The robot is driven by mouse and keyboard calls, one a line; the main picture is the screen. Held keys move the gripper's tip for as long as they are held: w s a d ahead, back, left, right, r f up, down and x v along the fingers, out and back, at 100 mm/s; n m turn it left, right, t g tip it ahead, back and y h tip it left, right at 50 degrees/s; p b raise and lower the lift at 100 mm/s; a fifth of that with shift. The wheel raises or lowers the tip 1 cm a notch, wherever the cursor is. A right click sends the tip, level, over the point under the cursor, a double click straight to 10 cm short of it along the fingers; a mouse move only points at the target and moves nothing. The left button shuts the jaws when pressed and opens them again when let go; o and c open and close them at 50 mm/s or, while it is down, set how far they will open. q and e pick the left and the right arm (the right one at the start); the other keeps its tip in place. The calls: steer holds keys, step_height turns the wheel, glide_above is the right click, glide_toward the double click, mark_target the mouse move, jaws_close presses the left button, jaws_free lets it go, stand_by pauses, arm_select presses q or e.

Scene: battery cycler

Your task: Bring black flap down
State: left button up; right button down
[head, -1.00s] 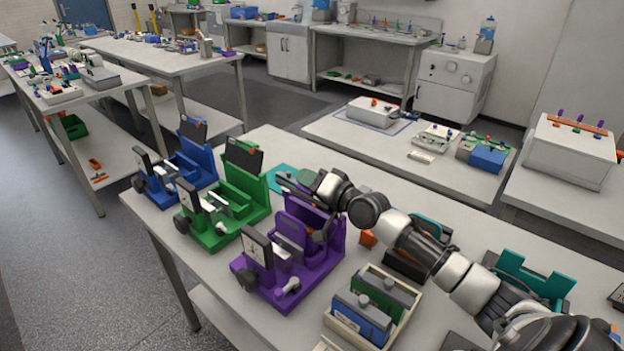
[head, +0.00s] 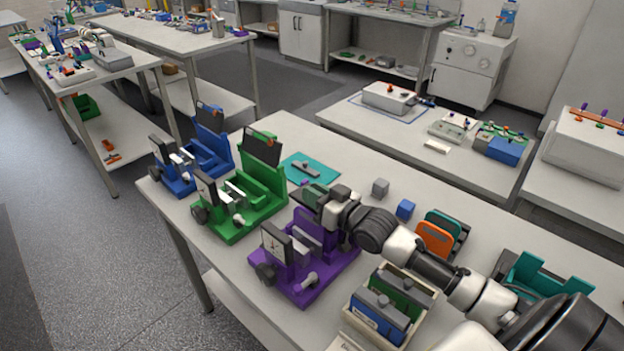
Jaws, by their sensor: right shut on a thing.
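A purple cycler stand (head: 305,283) is on the near bench, with a dark upright panel (head: 276,243) and a knob on its front side. My right gripper (head: 307,195) is at the top of this stand's back part, shut, with its fingers mostly hidden from clear view. The purple stand's black flap is largely covered by the gripper and seems held in it. The green stand (head: 262,185) and blue stand (head: 203,160) have black flaps standing raised. My left gripper is out of view.
A tray (head: 416,322) with a blue and a green block stands right of the purple stand.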

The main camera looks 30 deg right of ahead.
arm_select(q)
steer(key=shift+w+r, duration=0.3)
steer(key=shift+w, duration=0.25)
arm_select(e)
steer(key=shift+s+a+f+n, duration=0.1)
steer(key=shift+a+f+n, duration=0.05)
steer(key=shift+f+n, duration=0.15)
steer(key=c, duration=1.1)
jaws_free()
steer(key=shift+r, duration=0.1)
